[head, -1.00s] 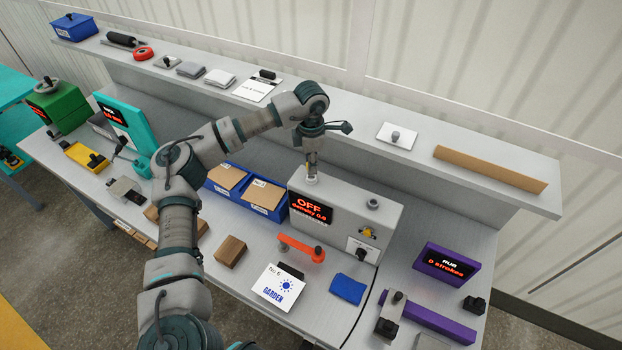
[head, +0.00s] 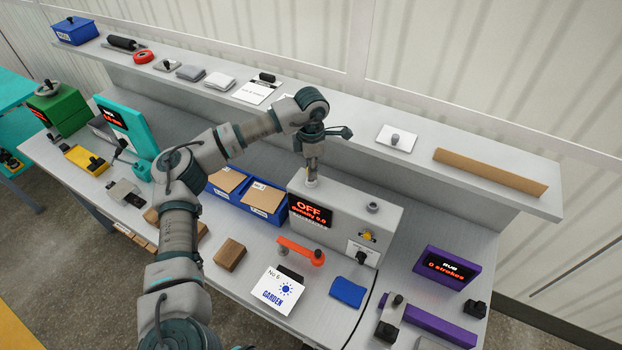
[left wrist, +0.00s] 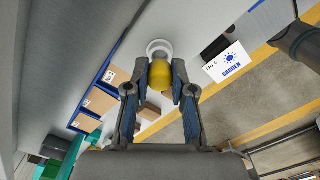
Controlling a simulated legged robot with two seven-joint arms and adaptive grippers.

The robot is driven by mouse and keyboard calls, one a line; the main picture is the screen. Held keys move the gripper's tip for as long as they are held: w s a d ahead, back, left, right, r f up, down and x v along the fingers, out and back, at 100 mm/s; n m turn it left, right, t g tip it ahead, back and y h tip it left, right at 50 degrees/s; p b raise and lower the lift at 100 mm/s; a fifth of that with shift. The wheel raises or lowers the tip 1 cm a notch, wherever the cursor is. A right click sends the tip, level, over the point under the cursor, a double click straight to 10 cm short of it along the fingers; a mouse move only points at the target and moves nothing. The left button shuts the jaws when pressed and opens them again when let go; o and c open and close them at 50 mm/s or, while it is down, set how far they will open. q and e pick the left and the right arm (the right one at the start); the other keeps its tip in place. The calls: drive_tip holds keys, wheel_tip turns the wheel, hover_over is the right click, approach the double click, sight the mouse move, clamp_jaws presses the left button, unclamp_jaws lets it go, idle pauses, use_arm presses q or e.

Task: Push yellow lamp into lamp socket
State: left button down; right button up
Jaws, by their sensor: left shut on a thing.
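My left gripper (head: 311,177) points down at the left end of the top of a grey box (head: 360,203) whose display reads OFF. In the left wrist view, my left gripper (left wrist: 158,92) is shut on the yellow lamp (left wrist: 160,75). A pale ring, the lamp socket (left wrist: 159,46), shows just beyond the lamp's tip. The lamp is lined up with the ring; I cannot tell how deep it sits. In the head view the fingers hide the lamp, and part of the socket ring (head: 312,184) shows beneath them. My right gripper is not in view.
A dark round knob (head: 373,207) stands on the box top to the right. Blue bins (head: 228,201) stand left of the box. An orange handle (head: 301,250), a GARDEN card (head: 277,291) and a blue cloth (head: 347,292) lie in front. A shelf (head: 330,130) runs behind.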

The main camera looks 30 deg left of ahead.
use_arm(q)
drive_tip(key=shift+f+b, duration=0.45)
drive_tip(key=shift+f, duration=0.35)
drive_tip(key=shift+f, duration=0.2)
drive_tip(key=shift+f, duration=0.15)
idle(0.8)
drive_tip(key=c, duration=0.9)
unclamp_jaws()
drive_tip(key=shift+r, duration=0.2)
wheel_tip(320, 180, up, 11)
drive_tip(key=shift+w+a+r, duration=0.1)
drive_tip(key=shift+r, duration=0.1)
